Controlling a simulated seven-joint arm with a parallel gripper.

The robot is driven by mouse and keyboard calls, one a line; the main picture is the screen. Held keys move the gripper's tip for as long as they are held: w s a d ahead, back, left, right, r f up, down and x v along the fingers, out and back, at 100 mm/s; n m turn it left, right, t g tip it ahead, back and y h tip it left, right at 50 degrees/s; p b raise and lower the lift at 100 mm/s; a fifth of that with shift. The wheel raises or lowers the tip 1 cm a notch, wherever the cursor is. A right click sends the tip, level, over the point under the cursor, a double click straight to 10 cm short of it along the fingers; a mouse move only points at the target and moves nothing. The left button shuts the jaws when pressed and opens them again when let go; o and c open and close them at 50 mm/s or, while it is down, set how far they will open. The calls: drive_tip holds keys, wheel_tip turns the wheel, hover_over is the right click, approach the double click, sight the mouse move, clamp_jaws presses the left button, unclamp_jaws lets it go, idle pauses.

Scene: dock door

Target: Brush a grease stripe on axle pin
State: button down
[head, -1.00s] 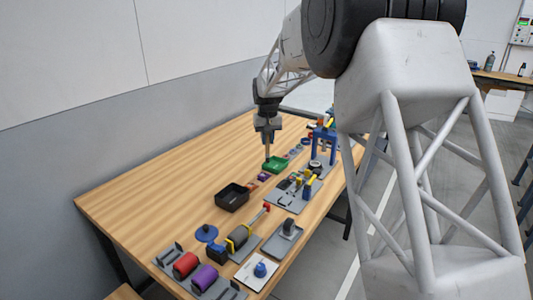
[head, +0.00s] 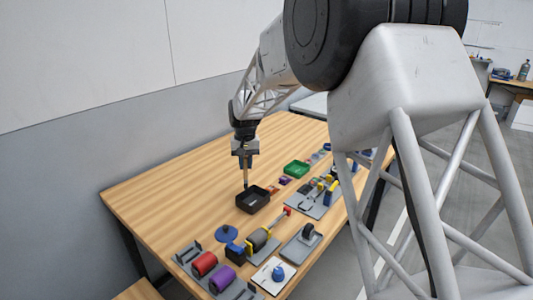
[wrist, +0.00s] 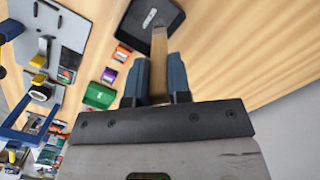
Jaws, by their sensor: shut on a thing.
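My gripper (head: 245,150) is shut on a slim wooden-coloured brush (head: 246,176), which points down. The brush also shows between the fingers in the wrist view (wrist: 159,55). Its lower end is at the back left edge of a black tray (head: 250,208); I cannot tell whether it is inside, above or behind the rim. In the wrist view the brush end overlaps the black tray (wrist: 172,22), which has a small pale mark or item in it. I cannot single out the axle pin with certainty among the fixtures on the bench.
A green tray (head: 296,168) and small coloured blocks (head: 283,181) lie behind the black tray. Red (head: 203,264) and purple (head: 222,279) rollers, a blue disc (head: 227,233) and grey fixture plates (head: 300,250) fill the front and right. The bench's left side (head: 165,195) is clear.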

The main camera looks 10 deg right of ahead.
drive_tip(key=s+a+f+g, duration=0.1)
drive_tip(key=s+a+f, duration=0.3)
drive_tip(key=s+a, duration=0.9)
drive_tip(key=s+a+f+g, duration=0.1)
drive_tip(key=s+a+f, duration=0.4)
drive_tip(key=s+a, duration=0.75)
drive_tip(key=s+a+f, duration=0.1)
drive_tip(key=s+f, duration=0.3)
drive_tip(key=f, duration=0.3)
drive_tip(key=s+a+f, duration=0.2)
drive_tip(key=s+f, duration=0.1)
drive_tip(key=f, duration=0.4)
drive_tip(key=shift+s+a+f+g+y, duration=0.3)
drive_tip(key=shift+s+f+g+y, duration=0.05)
drive_tip(key=shift+g+y, duration=0.05)
drive_tip(key=shift+f, duration=0.15)
drive_tip(key=shift+f, duration=2.8)
drive_tip(key=shift+f, duration=0.65)
drive_tip(key=shift+r, duration=0.1)
